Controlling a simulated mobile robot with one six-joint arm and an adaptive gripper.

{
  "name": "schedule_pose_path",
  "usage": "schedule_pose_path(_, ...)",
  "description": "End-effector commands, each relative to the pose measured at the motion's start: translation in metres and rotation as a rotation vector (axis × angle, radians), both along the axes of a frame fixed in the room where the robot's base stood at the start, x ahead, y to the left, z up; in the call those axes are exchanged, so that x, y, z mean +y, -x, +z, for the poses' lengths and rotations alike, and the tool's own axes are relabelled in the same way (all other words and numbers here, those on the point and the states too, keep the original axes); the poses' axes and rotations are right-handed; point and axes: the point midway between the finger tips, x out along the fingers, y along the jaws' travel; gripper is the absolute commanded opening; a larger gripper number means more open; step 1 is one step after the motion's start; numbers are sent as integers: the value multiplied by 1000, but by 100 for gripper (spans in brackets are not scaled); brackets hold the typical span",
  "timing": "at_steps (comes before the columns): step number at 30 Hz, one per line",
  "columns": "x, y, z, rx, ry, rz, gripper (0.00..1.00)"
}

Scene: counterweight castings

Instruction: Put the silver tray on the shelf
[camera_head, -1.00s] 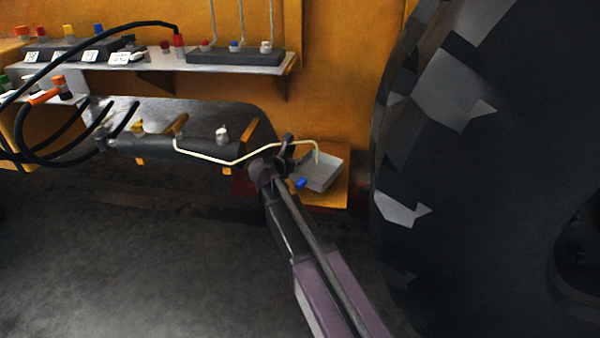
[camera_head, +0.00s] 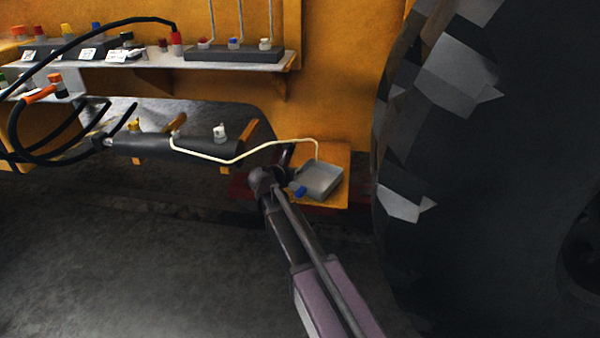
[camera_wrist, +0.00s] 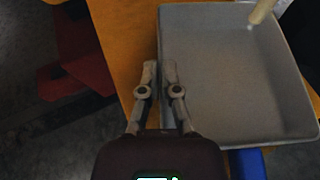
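The silver tray (camera_head: 325,178) is a shallow grey square tray at an orange ledge (camera_head: 338,203) low on the yellow wall. It also shows in the wrist view (camera_wrist: 235,80), open side up and empty apart from a pale rod end over its far edge. My gripper (camera_head: 286,157) is at the tray's left side. In the wrist view, its fingertips (camera_wrist: 160,68) stand close together on either side of the tray's left wall and appear closed on it. I cannot tell whether the tray touches the ledge. A grey shelf (camera_head: 165,62) is fixed to the wall at upper left.
The shelf carries dark blocks with coloured knobs (camera_head: 235,53). Below it is a dark cylinder (camera_head: 185,146) with black hoses. A pale bent tube (camera_head: 240,157) runs to the tray. A blue piece (camera_head: 299,191) sits by the tray. A huge tyre (camera_head: 470,150) stands close at right.

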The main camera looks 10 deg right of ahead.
Motion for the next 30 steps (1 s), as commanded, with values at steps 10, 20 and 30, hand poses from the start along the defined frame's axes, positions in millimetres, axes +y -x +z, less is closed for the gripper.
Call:
schedule_pose_path(10,1,0,-3,0,0,1,21)
schedule_pose_path(20,1,0,-3,0,0,1,43)
schedule_pose_path(30,3,2,3,0,0,2,43)
